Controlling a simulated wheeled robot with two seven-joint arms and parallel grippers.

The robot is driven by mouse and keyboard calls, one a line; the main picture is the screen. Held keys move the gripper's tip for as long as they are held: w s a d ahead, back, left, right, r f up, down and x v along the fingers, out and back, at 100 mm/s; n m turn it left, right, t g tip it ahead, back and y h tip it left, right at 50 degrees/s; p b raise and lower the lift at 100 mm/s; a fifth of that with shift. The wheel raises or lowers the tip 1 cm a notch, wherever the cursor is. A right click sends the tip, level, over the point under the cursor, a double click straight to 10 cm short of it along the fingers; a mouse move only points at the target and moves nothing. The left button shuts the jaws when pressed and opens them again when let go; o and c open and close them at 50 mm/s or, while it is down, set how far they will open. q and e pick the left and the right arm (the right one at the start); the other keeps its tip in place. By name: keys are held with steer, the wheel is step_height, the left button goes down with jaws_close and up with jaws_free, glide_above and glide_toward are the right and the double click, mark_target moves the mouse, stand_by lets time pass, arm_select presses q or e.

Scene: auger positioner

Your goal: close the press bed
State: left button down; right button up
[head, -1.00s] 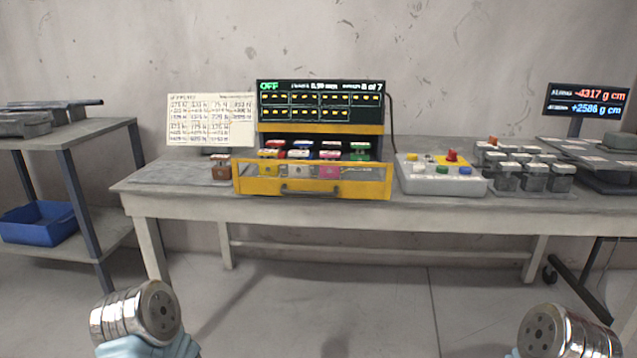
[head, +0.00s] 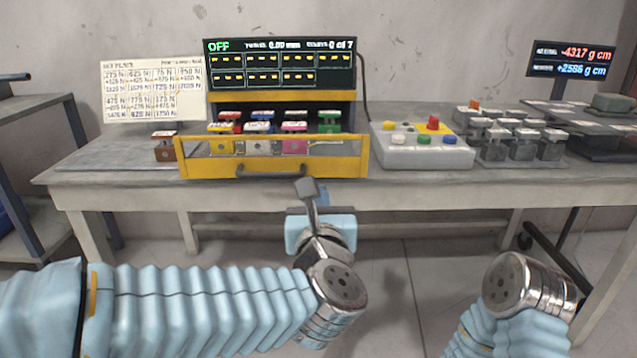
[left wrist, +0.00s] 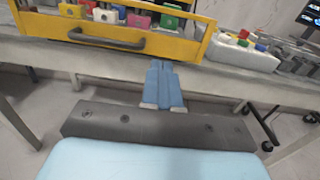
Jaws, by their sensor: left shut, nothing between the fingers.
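The press bed is a yellow drawer-like tray (head: 330,165) with a dark handle (head: 271,172) on its front, sticking out from the press at the table's front edge. Several coloured blocks stand in it behind a clear front panel. In the left wrist view the yellow front (left wrist: 180,45) and its handle (left wrist: 107,38) are at the top. My left gripper (head: 306,187) is shut and empty, in front of the tray and just right of the handle, apart from it. Its blue fingers (left wrist: 163,85) are together in the left wrist view. My right gripper is out of view; only my right arm shows.
A grey control box (head: 425,150) with coloured buttons stands right of the press. Several grey weights (head: 520,145) are farther right. A brown block (head: 164,147) sits left of the tray. The display (head: 280,66) reads OFF. The floor before the table is clear.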

mark_target(318, 159)
arm_select(q)
steer(key=w+p, duration=0.3)
steer(key=w, duration=1)
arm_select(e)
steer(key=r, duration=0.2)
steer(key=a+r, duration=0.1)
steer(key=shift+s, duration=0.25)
arm_select(q)
steer(key=shift+w+f, duration=0.1)
steer(key=shift+w, duration=0.05)
